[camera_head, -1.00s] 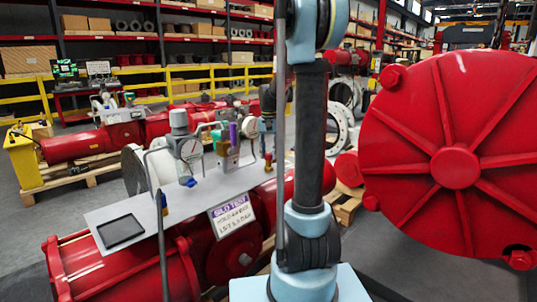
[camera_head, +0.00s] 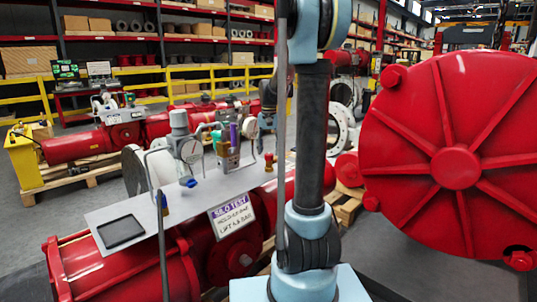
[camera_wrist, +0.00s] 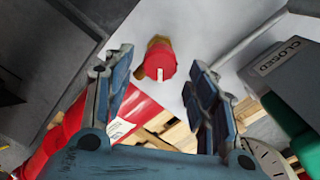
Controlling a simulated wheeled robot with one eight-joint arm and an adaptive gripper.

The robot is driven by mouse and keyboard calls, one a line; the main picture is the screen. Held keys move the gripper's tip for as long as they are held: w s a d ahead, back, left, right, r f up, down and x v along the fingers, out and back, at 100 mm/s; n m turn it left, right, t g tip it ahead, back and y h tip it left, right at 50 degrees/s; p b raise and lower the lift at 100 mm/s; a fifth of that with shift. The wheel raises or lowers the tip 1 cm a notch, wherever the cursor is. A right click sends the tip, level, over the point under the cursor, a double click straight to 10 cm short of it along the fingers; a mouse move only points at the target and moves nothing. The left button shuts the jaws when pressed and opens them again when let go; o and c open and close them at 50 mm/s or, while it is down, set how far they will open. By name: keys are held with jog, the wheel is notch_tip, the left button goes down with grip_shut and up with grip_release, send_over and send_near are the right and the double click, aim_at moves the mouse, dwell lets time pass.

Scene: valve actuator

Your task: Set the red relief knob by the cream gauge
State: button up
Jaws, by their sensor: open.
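The red relief knob (camera_wrist: 160,66) has a white mark on its front face and a brass-coloured base. It stands on the pale panel (camera_head: 150,203) and also shows near the panel's back right in the head view (camera_head: 269,158). My gripper (camera_wrist: 153,74) is open and empty, with one blue finger on each side of the knob in the wrist view and gaps between. I cannot tell its height over the knob. A cream-faced gauge (camera_wrist: 264,158) is partly cut off at the wrist view's lower right. Gauges also show on the panel in the head view (camera_head: 191,151).
A grey block marked CLOSED (camera_wrist: 284,62) and a green part (camera_wrist: 290,125) lie right of the right finger. The panel carries valves, tubing and a black tray (camera_head: 122,231). A large red ribbed cover (camera_head: 455,165) stands at right.

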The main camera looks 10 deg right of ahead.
aim_at(269, 154)
notch_tip(269, 154, up, 10)
dwell(0.5)
jog(key=s+f+n+t, duration=0.1)
jog(key=s+f, duration=0.2)
jog(key=s, duration=0.7)
jog(key=s+f+n, duration=0.1)
jog(key=s+f, duration=0.3)
jog(key=s, duration=0.6)
jog(key=s+f+n+t, duration=0.1)
jog(key=s+f+n, duration=0.1)
jog(key=s+f, duration=1.2)
jog(key=shift+s+f+n, duration=0.25)
jog(key=shift+s+n, duration=0.15)
jog(key=shift+s, duration=0.2)
jog(key=shift+w+f, duration=0.2)
jog(key=shift+w, duration=0.3)
